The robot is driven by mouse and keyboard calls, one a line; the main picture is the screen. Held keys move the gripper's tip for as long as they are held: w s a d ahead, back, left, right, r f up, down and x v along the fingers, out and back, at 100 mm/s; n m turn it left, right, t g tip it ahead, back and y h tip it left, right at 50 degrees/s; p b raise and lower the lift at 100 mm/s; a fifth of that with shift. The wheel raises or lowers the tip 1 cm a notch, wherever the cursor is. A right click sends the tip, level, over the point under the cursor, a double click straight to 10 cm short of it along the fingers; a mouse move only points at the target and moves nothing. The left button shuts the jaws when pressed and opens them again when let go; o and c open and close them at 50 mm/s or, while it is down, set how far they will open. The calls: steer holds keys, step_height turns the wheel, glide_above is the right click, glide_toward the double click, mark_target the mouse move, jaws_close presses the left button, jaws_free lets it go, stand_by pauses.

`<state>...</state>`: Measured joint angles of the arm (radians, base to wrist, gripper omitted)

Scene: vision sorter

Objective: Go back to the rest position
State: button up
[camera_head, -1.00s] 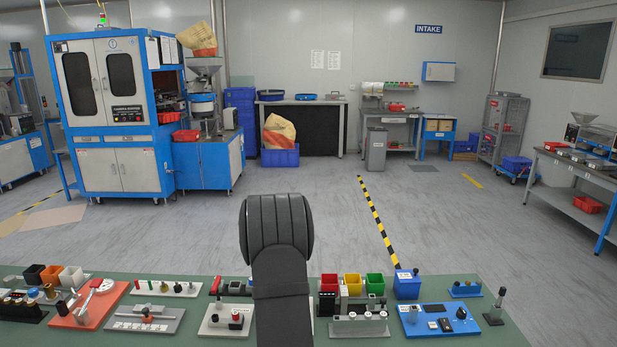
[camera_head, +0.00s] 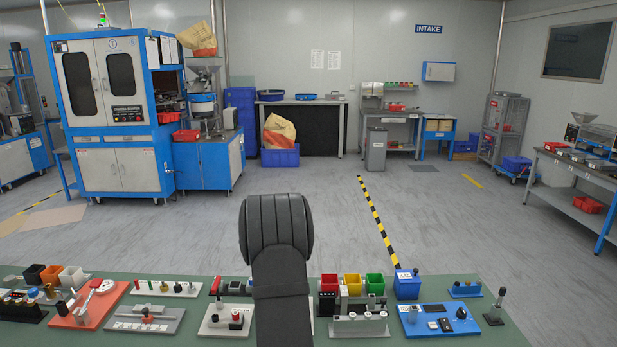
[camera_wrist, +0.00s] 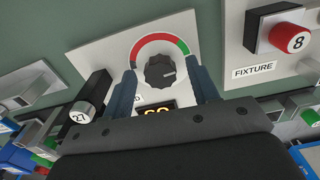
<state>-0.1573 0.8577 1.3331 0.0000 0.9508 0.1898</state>
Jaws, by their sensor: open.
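My gripper (camera_wrist: 164,88) shows in the wrist view with its two dark fingers apart, one on each side of a black knob. The knob (camera_wrist: 160,71) sits on a light panel (camera_wrist: 108,42) with a red and green arc around its top. A lit display below the knob is partly hidden by my gripper. In the head view my dark arm stands at the middle of the bench, and the gripper itself is hidden there.
The green bench (camera_head: 200,283) holds many fixtures. A fixture with a red knob (camera_wrist: 289,38) is close on the right in the wrist view.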

steer(key=m, duration=0.4)
steer(key=shift+m, duration=0.3)
steer(key=m, duration=0.4)
steer(key=shift+m, duration=0.3)
step_height(320, 180, up, 17)
steer(key=shift+f, duration=2.1)
